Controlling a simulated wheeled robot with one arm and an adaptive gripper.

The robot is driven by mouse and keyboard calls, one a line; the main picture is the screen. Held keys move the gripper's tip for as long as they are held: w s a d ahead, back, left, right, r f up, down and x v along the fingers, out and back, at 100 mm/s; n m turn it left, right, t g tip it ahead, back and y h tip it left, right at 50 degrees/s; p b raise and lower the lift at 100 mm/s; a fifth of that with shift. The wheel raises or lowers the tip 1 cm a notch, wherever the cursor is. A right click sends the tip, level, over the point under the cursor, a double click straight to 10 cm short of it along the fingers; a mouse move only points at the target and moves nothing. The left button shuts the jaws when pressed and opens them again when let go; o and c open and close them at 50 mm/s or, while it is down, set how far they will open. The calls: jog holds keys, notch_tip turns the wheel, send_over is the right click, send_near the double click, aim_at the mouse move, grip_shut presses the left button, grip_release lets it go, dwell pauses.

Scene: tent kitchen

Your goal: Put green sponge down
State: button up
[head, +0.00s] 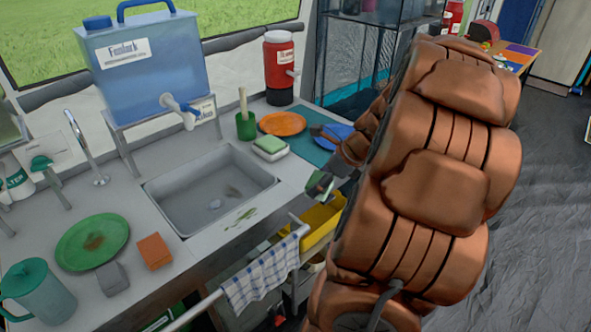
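My gripper (328,160) is partly in view at the left side of my large brown arm, over the counter's right front edge. A small dark piece with a green face (319,185) shows at its lower end. I cannot tell whether this is a second green sponge in the fingers or something else. The arm hides much of the gripper, and its opening cannot be made out.
The sink (208,190) is empty apart from stains. An orange plate (282,123), a blue plate (336,135) and a green cup (245,126) stand at the right. A green plate (92,242) and an orange block (154,250) lie left. A towel (262,275) hangs in front.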

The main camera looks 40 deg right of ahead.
jog(key=p, duration=0.3)
send_over(292, 168)
jog(key=s, duration=0.2)
jog(key=shift+s+d+f, duration=0.1)
jog(key=shift+d+f, duration=0.2)
jog(key=shift+f, duration=2.2)
jog(key=o, duration=1)
jog(key=shift+f, duration=0.15)
